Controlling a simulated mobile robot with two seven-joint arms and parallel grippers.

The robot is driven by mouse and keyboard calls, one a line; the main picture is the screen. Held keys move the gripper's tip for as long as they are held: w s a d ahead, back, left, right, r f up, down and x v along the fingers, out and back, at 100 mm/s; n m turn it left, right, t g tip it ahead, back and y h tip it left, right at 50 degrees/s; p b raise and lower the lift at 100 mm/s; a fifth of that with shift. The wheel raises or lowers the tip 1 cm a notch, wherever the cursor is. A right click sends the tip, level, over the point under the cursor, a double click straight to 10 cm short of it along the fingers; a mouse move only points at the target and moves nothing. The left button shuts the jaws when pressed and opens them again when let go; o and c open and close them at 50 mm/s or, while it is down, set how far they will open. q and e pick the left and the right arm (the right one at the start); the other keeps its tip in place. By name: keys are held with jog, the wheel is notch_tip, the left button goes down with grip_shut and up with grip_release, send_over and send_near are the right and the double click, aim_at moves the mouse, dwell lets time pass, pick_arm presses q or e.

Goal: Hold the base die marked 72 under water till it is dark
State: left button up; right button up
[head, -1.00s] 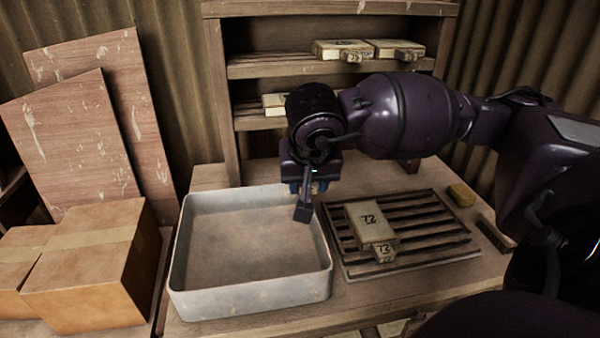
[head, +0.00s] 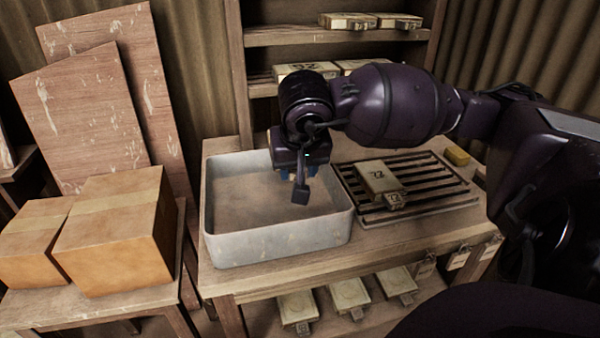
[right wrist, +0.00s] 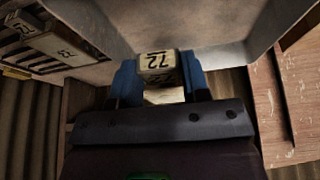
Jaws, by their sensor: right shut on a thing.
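My right gripper (head: 300,176) points down inside the outline of the grey metal basin (head: 280,240), near its right side. In the right wrist view its blue fingers (right wrist: 158,78) are shut on a pale die marked 72 (right wrist: 157,62). Its numbered end faces the camera; most of its body is hidden. The basin's inside looks brown and murky, and I cannot tell whether the held die is under the surface or how dark it is. Another pale die marked 72 (head: 376,177) lies on the slatted rack (head: 445,190) right of the basin. My left gripper is not in view.
A yellow block (head: 457,156) lies beyond the rack. More dies stand on the back shelves (head: 348,20) and on a low shelf under the table (head: 297,305). Cardboard boxes (head: 115,235) and leaning boards (head: 85,110) are at left. The basin's left part is clear.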

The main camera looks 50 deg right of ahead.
jog(key=shift+a+r, duration=0.25)
jog(key=shift+a, duration=0.25)
jog(key=shift+w+a+n, duration=0.1)
jog(key=shift+w+n, duration=0.05)
jog(key=shift+n, duration=0.15)
jog(key=shift+f, duration=0.9)
jog(key=shift+f+b, duration=2.2)
jog(key=shift+f, duration=3.1)
jog(key=shift+f+b, duration=0.35)
jog(key=shift+f, duration=0.25)
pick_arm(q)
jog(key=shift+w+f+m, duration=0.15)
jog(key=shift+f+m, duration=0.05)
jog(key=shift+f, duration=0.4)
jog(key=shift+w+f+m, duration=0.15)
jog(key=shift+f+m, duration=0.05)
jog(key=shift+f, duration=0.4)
